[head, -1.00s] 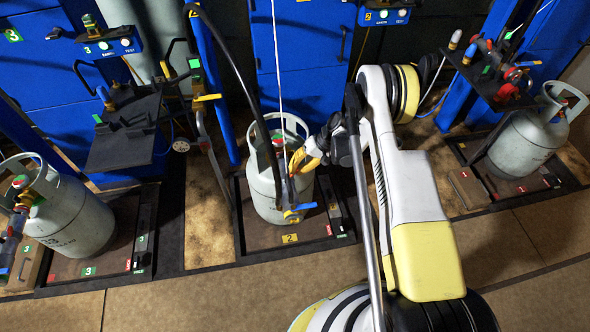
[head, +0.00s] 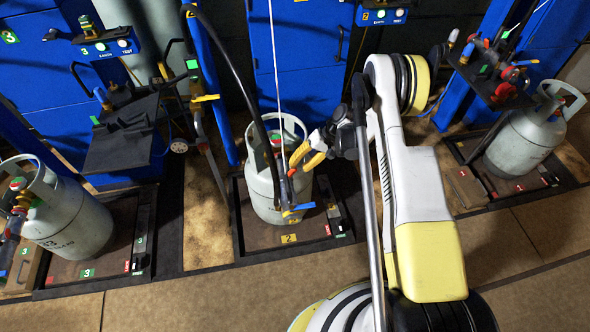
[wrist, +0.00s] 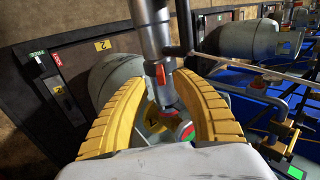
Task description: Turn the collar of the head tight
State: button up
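The grey gas cylinder (head: 262,188) stands upright on the scale (head: 262,237) marked 2. The filling head (head: 284,186) hangs on a black hose and stands upright at the cylinder's valve. A blue lever (head: 299,208) sticks out low on it. My gripper (head: 298,166) is just right of the head, with its yellow fingers spread. In the wrist view, the grey head (wrist: 155,35) with a red tab shows between and beyond the open fingertips (wrist: 163,84). I cannot tell whether a finger touches it. The collar is not clearly distinguishable.
Another cylinder (head: 70,222) stands on the scale at left, and one more (head: 525,140) at right. A black shelf (head: 125,148) and blue posts (head: 211,90) stand behind. The hose (head: 240,72) arches over from the left. The floor in front is clear.

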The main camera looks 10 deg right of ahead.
jog(key=v, duration=0.8)
jog(key=shift+r, duration=0.2)
jog(key=shift+s+d, duration=0.1)
jog(key=shift+d, duration=0.05)
